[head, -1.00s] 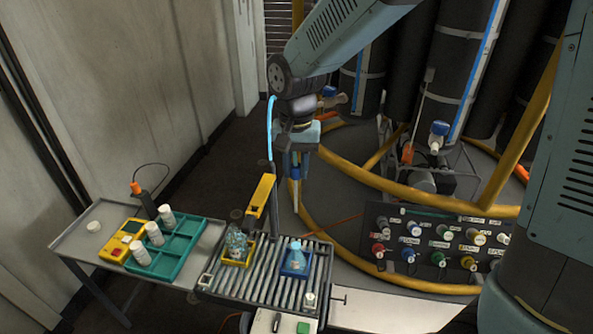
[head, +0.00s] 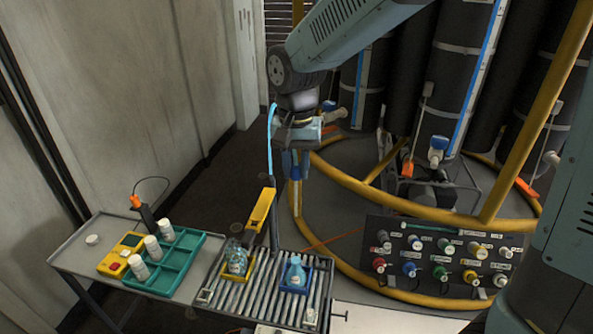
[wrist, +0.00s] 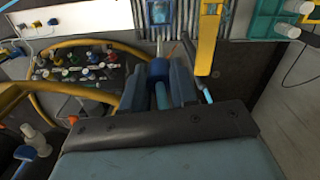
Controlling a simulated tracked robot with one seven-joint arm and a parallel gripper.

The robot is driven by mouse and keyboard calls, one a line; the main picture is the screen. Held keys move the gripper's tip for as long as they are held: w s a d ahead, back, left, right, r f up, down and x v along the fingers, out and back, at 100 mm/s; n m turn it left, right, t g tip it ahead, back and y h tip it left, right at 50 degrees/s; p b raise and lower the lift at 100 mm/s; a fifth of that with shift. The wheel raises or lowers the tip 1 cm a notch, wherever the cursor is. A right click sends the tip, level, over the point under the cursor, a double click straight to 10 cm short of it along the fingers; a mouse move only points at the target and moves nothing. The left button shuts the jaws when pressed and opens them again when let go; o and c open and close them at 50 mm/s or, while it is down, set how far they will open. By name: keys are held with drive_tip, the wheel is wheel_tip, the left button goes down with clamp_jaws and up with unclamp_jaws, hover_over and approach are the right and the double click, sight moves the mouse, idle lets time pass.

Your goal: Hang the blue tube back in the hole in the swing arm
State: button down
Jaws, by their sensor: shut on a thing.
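The yellow swing arm (head: 262,211) sticks out from a dark upright post at the back of the roller table. It also shows in the wrist view (wrist: 207,35). I cannot make out its hole. My gripper (head: 295,170) is shut on the blue tube (wrist: 160,70), whose blue top sits between the fingers in the wrist view. The tube hangs roughly upright, its pale lower end below the fingers. In the head view my gripper is right of and above the swing arm, apart from it. A bright cyan line (head: 270,140) arcs beside my gripper, left of it.
The roller table (head: 265,300) holds a yellow tray with a clear bottle (head: 237,260) and a blue tray with a blue bottle (head: 296,272). A teal rack (head: 175,268) with white jars stands left. A connector panel (head: 437,255) and yellow rails are at right.

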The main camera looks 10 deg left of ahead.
drive_tip(key=shift+r, duration=1.7)
drive_tip(key=s+a+f, duration=0.2)
drive_tip(key=s+a, duration=0.1)
drive_tip(key=a, duration=0.6)
drive_tip(key=shift+s+a+f, duration=0.15)
drive_tip(key=shift+s+a, duration=0.05)
drive_tip(key=shift+a, duration=0.1)
drive_tip(key=shift+f, duration=1.4)
